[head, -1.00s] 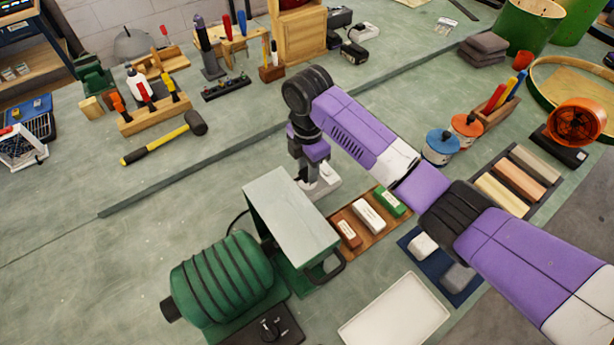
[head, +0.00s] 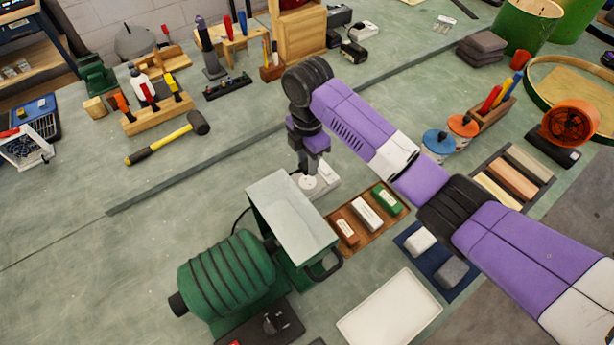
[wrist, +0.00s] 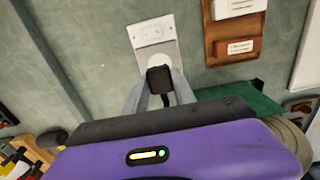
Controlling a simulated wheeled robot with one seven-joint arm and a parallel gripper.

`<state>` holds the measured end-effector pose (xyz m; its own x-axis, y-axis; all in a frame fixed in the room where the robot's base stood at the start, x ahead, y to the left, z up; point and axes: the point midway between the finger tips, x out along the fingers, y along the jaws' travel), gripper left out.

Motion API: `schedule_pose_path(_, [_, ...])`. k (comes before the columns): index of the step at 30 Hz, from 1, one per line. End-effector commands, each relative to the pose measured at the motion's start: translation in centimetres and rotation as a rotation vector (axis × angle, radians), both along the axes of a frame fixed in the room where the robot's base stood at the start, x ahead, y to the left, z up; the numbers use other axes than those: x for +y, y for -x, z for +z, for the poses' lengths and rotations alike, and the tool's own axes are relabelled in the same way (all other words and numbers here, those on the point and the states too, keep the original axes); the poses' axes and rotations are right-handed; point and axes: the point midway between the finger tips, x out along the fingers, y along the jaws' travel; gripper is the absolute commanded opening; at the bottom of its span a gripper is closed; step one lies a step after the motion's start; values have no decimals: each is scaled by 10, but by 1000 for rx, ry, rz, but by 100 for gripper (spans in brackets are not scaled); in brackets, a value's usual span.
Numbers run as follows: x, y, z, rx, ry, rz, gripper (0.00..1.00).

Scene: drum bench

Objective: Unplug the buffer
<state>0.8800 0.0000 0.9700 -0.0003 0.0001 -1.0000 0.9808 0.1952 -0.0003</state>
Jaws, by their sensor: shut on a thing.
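The buffer (head: 228,278) is a green ribbed motor beside a green housing with a pale top, at lower centre in the head view. A dark cable runs from behind it towards a white socket plate (head: 326,178), which also shows in the wrist view (wrist: 153,32). My gripper (head: 310,176) points down at the plate. In the wrist view, its grey fingers (wrist: 158,88) are shut on a black plug (wrist: 159,76). The plug overlaps the plate's round white outlet. I cannot tell whether it is fully seated.
A wooden tray (head: 352,243) with several labelled bars lies right of the buffer housing. An empty white tray (head: 390,310) is at the front. A blue mat (head: 455,292) holds two blocks. A hammer (head: 165,140) lies left. The bench left of the plate is mostly clear.

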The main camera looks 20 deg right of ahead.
Motion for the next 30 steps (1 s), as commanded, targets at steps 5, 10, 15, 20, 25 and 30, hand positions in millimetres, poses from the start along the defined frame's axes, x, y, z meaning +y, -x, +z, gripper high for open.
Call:
schedule_pose_path(5, [0, 0, 0, 0, 0, 0, 0])
schedule_pose_path(10, [0, 0, 0, 0, 0, 0, 57])
schedule_pose_path(15, [0, 0, 0, 0, 0, 0, 57])
schedule_pose_path(20, [0, 0, 1, -1, 0, 0, 57])
schedule_pose_path(25, [0, -1, 18, -4, 0, 1, 57])
schedule_pose_path(30, [0, -1, 46, -5, 0, 1, 57])
